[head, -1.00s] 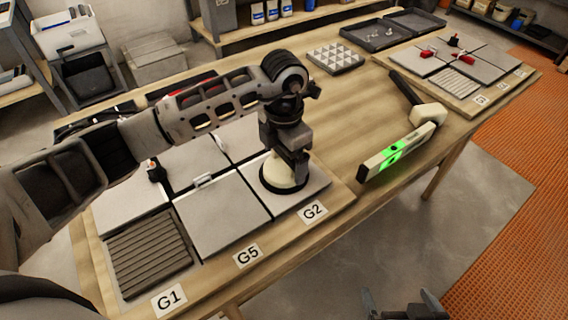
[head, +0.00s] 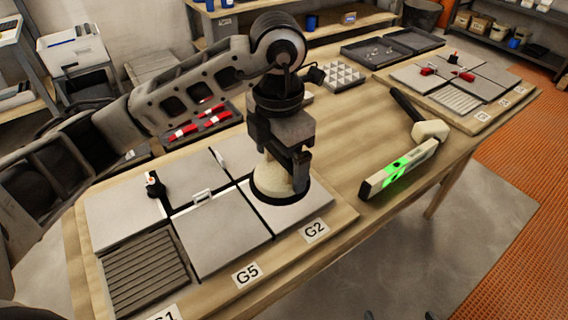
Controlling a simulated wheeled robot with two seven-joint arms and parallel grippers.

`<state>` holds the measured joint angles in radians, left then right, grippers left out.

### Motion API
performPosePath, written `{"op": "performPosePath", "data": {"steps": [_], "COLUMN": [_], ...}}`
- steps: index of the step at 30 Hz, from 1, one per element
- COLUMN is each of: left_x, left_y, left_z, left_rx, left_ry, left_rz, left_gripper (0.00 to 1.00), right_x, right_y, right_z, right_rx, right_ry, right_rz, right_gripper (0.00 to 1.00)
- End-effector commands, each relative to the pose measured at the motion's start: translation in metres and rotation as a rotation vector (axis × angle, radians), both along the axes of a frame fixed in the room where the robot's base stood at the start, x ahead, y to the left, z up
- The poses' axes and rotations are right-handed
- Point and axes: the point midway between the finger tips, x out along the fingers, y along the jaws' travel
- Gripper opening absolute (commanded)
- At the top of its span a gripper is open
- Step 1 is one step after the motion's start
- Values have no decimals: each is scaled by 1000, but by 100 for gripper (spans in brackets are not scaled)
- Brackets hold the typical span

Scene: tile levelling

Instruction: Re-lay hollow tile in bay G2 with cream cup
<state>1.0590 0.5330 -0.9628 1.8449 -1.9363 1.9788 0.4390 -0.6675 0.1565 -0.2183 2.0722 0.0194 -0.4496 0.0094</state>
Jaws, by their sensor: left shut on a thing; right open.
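The light grey tile (head: 305,207) lies in bay G2, at the right front corner of the near board, behind the G2 label (head: 315,230). The cream cup (head: 268,180), with a black rim at its base, stands upright on this tile. My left gripper (head: 298,170) points down and is shut on the cup's upper part, partly hiding it. I cannot tell whether the tile is raised from its bed. My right gripper (head: 400,315) shows only as dark tips at the bottom edge, open and away from the board.
Bay G5's tile (head: 215,235) adjoins on the left, beside a ridged bare bay (head: 145,270). A level with a green patch (head: 398,170) and a mallet (head: 428,130) lie to the right. A spacer tray (head: 342,77) and a second tiled board (head: 490,110) are further back.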

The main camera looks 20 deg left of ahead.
Motion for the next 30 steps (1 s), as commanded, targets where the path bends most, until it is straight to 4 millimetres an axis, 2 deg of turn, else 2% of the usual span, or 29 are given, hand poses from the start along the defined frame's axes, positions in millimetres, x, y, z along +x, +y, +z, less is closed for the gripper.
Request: {"op": "performPosePath", "data": {"steps": [1, 6, 12, 18, 30], "left_x": [-12, -47, -75, -86, -87], "left_y": [-2, -5, -10, -11, -11], "left_z": [4, 22, 33, 43, 75], "left_rx": [-1, 1, -1, -1, -1], "left_ry": [-4, -6, -4, -1, -1], "left_rz": [-6, -3, -1, 2, 2], "left_gripper": [64, 64, 64, 64, 64], "right_x": [0, 0, 0, 2, 1], "right_y": [0, 1, 2, 4, 2], "right_z": [-4, -2, -2, 4, 25], "right_rx": [3, 6, 11, 17, 13], "right_ry": [1, 0, -1, -7, -4], "right_rz": [0, -1, -4, -6, -5], "right_gripper": [100, 100, 100, 100, 100]}}
